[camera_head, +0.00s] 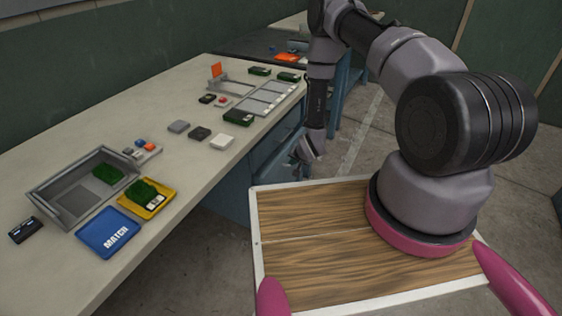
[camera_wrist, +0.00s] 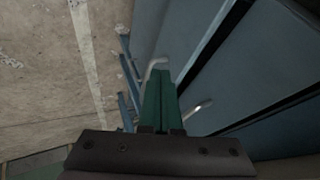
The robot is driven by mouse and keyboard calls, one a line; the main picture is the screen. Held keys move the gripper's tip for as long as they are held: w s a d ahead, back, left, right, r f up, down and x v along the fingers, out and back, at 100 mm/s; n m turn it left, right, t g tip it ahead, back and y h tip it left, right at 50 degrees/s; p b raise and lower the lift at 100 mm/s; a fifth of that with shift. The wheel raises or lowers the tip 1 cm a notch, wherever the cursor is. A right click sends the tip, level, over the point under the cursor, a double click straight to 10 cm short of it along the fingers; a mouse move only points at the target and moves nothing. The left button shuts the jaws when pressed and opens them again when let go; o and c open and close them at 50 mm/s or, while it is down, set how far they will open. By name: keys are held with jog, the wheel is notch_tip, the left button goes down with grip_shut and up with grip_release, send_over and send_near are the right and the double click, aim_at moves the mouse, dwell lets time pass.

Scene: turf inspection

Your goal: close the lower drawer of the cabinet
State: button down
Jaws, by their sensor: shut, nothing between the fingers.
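The blue-grey cabinet (camera_head: 236,188) stands under the right end of the long workbench. A drawer front (camera_head: 272,164), likely the lower one, shows low beside my gripper; my arm and gripper hide part of it. My gripper (camera_head: 312,152) points down in front of the cabinet. In the wrist view my gripper (camera_wrist: 162,78) has its green fingers together and empty. A pale bent metal handle (camera_wrist: 198,113) shows at both sides of the fingers, which cover its middle. Blue-grey panels (camera_wrist: 240,82) fill the right, with a dark gap between them. I cannot tell how far the drawer stands out.
The workbench (camera_head: 60,145) holds a grey tray (camera_head: 62,196), a blue MATCH plate (camera_head: 108,236), a yellow tray (camera_head: 160,208) and several small parts. Bare concrete floor (camera_head: 376,150) with a pale line lies right of the cabinet. Blue legs (camera_wrist: 130,72) show in the wrist view.

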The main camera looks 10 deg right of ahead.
aim_at(278, 164)
jog(key=shift+w+a+f, duration=0.55)
jog(key=shift+w+a, duration=0.1)
jog(key=shift+w, duration=0.15)
jog(key=shift+w+a+f, duration=0.5)
jog(key=shift+w+a, duration=0.1)
jog(key=shift+w, duration=0.15)
jog(key=shift+w+a+f, duration=0.55)
jog(key=shift+w+a, duration=0.1)
jog(key=shift+w, duration=0.15)
jog(key=shift+a, duration=0.1)
